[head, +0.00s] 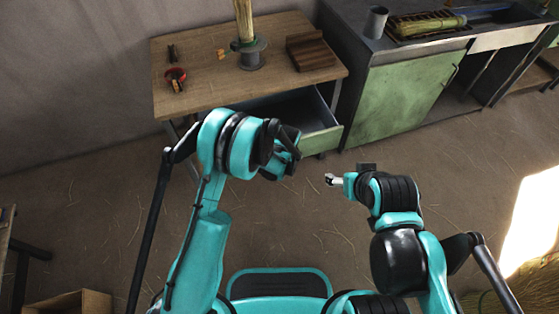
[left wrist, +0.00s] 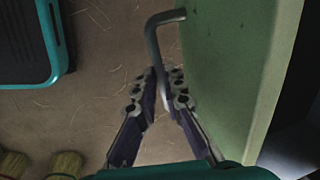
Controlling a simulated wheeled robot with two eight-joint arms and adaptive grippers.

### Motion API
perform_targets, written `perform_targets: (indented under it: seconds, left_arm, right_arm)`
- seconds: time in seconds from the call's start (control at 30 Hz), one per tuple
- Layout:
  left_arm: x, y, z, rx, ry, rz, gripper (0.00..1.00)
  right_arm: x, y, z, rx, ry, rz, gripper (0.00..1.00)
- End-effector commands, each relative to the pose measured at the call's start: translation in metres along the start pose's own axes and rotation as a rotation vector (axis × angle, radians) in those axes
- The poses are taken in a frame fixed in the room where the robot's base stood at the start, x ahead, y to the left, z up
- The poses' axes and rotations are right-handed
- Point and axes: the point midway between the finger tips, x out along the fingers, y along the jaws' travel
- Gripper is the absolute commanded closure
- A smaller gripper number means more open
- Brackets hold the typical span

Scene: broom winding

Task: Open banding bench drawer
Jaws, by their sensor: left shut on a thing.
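The banding bench (head: 185,55) has a wooden top. Its drawer (head: 318,108) is pulled out, with its grey inside showing and its green front (head: 325,140) facing me. In the left wrist view the green front (left wrist: 215,60) carries a bent metal handle (left wrist: 152,38). My left gripper (left wrist: 163,82) is shut on this handle. In the head view my left arm and wrist hide the handle and part of the drawer. My right gripper (head: 331,180) is in the air to the right, apart from the drawer; its jaws are too small to judge.
A green cabinet (head: 405,95) stands close at the right. The straw-strewn floor (head: 110,205) is mostly clear.

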Motion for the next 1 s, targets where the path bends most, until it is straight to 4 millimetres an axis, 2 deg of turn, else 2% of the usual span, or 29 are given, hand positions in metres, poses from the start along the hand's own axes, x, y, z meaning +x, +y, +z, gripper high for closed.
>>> perform_targets:
  seconds: [0.2,0.57,0.6,0.67,1.0]
  left_arm:
    - [-0.0024,0.0116,-0.0003,0.000,0.001,0.000,1.00]
    - [-0.0025,0.0124,-0.0003,0.000,0.001,0.000,1.00]
    - [-0.0024,0.0124,-0.0003,0.000,0.001,0.000,0.83]
    - [-0.0024,0.0123,-0.0003,0.000,0.001,0.000,0.69]
    - [-0.0049,0.0121,-0.0002,0.000,0.001,-0.001,0.69]
  right_arm:
    - [-0.0001,0.0000,-0.0001,0.000,0.000,0.000,0.30]
    - [0.0000,0.0000,0.0000,0.000,0.000,0.000,0.30]
    - [0.0000,0.0000,0.0000,0.000,0.000,0.000,0.30]
    - [0.0000,0.0000,0.0000,0.000,0.000,0.000,0.30]
    - [0.0000,0.0000,0.0000,0.000,0.000,0.000,0.30]
